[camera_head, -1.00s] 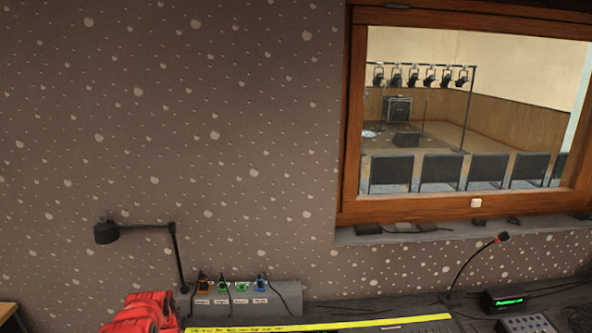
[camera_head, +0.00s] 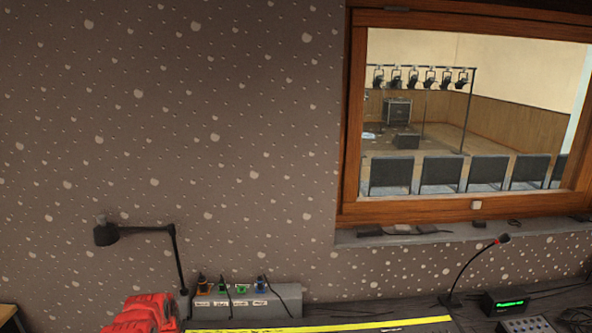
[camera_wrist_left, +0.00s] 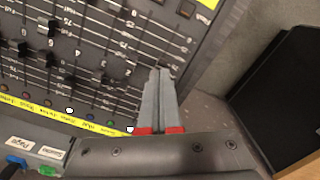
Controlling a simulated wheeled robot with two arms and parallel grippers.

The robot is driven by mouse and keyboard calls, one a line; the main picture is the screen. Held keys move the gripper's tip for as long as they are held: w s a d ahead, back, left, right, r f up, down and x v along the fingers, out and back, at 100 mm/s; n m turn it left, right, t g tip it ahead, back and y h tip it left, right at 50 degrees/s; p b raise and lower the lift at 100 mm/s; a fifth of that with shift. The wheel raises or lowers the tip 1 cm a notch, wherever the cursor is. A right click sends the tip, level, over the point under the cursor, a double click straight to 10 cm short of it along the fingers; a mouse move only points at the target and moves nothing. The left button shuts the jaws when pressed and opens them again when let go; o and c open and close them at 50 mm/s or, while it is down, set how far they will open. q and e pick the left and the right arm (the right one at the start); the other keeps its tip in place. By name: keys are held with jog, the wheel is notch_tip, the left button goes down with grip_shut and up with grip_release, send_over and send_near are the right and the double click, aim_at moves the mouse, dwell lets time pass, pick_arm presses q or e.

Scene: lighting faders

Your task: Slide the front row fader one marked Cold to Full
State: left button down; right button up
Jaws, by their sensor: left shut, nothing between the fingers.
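The fader desk (camera_wrist_left: 98,52) shows in the left wrist view with several rows of slots, printed numbers and black caps. A black fader cap (camera_wrist_left: 130,71) stands close to the left of my fingers. A yellow label strip (camera_wrist_left: 60,116) runs along the desk edge; its writing is too small to read, so I cannot tell which fader is marked Cold. My left gripper (camera_wrist_left: 162,70) is shut and empty, its grey fingertips over the desk near its right-hand edge. Its red part shows in the head view (camera_head: 146,314). My right gripper is not in view.
A grey socket box (camera_head: 245,302) with coloured plugs stands behind the yellow strip. A black lamp (camera_head: 107,234) rises at the left, and a gooseneck microphone (camera_head: 475,262) at the right. A window (camera_head: 475,206) looks onto a stage with several lights.

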pick_arm(q)
jog(key=shift+f+b, duration=0.6)
jog(key=shift+f, duration=0.15)
dwell(1.0)
jog(key=shift+w+f+b, duration=0.15)
jog(key=shift+w+b, duration=0.1)
jog(key=shift+b, duration=0.5)
jog(key=shift+w+b, duration=0.5)
jog(key=shift+b, duration=1)
jog(key=shift+r+p, duration=1.5)
jog(key=shift+r, duration=0.1)
jog(key=shift+f, duration=0.1)
notch_tip(320, 180, up, 17)
jog(key=shift+p, duration=0.35)
